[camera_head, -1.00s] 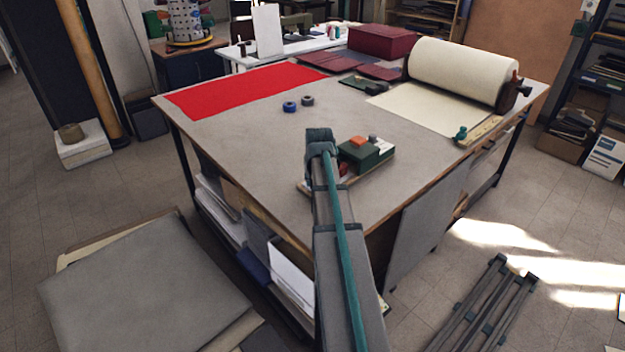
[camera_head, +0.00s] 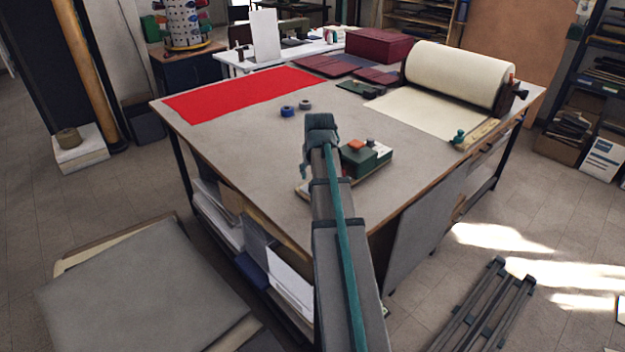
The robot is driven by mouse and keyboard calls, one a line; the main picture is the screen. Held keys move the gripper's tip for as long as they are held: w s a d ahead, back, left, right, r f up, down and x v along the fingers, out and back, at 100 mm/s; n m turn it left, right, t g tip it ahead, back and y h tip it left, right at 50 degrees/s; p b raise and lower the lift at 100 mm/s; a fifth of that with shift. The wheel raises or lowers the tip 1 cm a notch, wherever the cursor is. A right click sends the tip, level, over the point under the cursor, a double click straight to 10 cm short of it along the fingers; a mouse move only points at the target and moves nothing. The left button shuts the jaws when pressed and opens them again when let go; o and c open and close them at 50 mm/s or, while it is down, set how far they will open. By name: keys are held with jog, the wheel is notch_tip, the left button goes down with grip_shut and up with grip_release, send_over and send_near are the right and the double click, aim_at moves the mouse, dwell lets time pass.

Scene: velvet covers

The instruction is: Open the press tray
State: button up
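A small green device (camera_head: 372,153) with an orange block on top sits on a thin wooden board (camera_head: 303,189) near the table's front corner. It may be the press; I cannot make out a tray on it. My arm reaches up over the front corner and covers the left part of the device and board. The end of my arm, with my gripper (camera_head: 321,124), is just left of and beyond the device. The fingers cannot be made out, and I see nothing held.
The large grey table (camera_head: 230,135) carries red cloth (camera_head: 240,92), two tape rolls (camera_head: 288,111), a big cream roll (camera_head: 457,73) and dark red covers (camera_head: 378,46). A slatted rack (camera_head: 487,310) lies on the floor at right, grey boards (camera_head: 140,295) at left.

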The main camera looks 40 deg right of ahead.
jog(key=shift+v, duration=2.2)
